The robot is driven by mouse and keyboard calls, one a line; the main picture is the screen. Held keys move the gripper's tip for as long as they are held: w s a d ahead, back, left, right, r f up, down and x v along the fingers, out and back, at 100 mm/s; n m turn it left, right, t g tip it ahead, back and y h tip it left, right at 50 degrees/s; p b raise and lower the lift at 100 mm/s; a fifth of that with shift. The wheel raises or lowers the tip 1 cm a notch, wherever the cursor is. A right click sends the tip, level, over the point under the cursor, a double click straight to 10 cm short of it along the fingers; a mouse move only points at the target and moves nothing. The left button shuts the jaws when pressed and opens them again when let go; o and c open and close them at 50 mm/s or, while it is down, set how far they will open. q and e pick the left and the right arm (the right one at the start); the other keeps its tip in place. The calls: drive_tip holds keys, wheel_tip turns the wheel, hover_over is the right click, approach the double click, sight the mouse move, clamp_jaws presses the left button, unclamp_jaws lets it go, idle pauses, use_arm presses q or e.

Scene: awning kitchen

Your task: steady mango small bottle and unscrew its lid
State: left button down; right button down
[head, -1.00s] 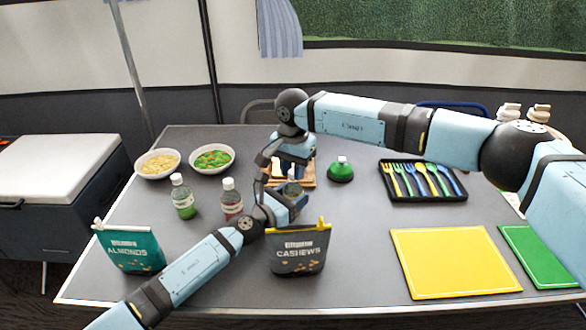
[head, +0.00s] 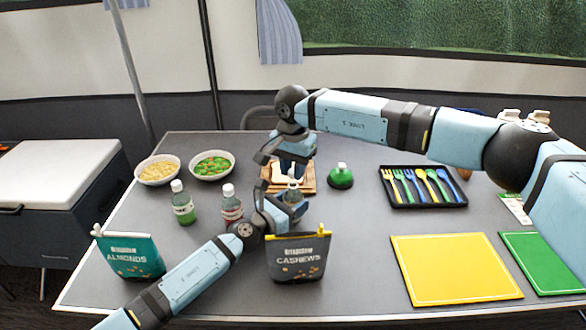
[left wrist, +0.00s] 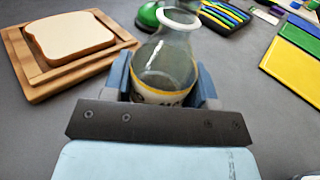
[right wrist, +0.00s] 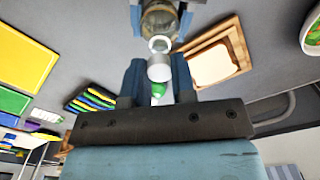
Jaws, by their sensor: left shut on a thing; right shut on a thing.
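The mango small bottle (left wrist: 168,62) is clear glass with a yellow-edged label, upright, its open white-rimmed neck bare in the left wrist view. My left gripper (head: 288,206) is shut around its body, with a finger on each side (left wrist: 163,88). My right gripper (head: 295,168) is above the bottle. In the right wrist view my right gripper (right wrist: 159,82) is shut on the white lid (right wrist: 159,68). The lid is off the neck, just above the bottle's open mouth (right wrist: 160,44). The bottle (head: 293,190) is partly hidden by my grippers in the head view.
A cashews bag (head: 298,260) stands close in front of my left gripper. Two capped bottles (head: 183,205) (head: 231,205) stand to the left. A bread board (head: 270,187) and a green flask (head: 341,176) are behind. A cutlery tray (head: 425,200) and yellow mat (head: 455,268) lie right.

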drive_tip(key=shift+r, duration=2)
use_arm(q)
drive_tip(key=shift+c, duration=1.7)
unclamp_jaws()
drive_tip(key=shift+s+a, duration=0.35)
drive_tip(key=shift+s, duration=0.05)
use_arm(e)
drive_tip(key=shift+r, duration=0.15)
use_arm(q)
drive_tip(key=p+v, duration=0.1)
drive_tip(key=v, duration=1)
drive_tip(key=shift+r, duration=0.1)
use_arm(e)
drive_tip(key=shift+r, duration=0.55)
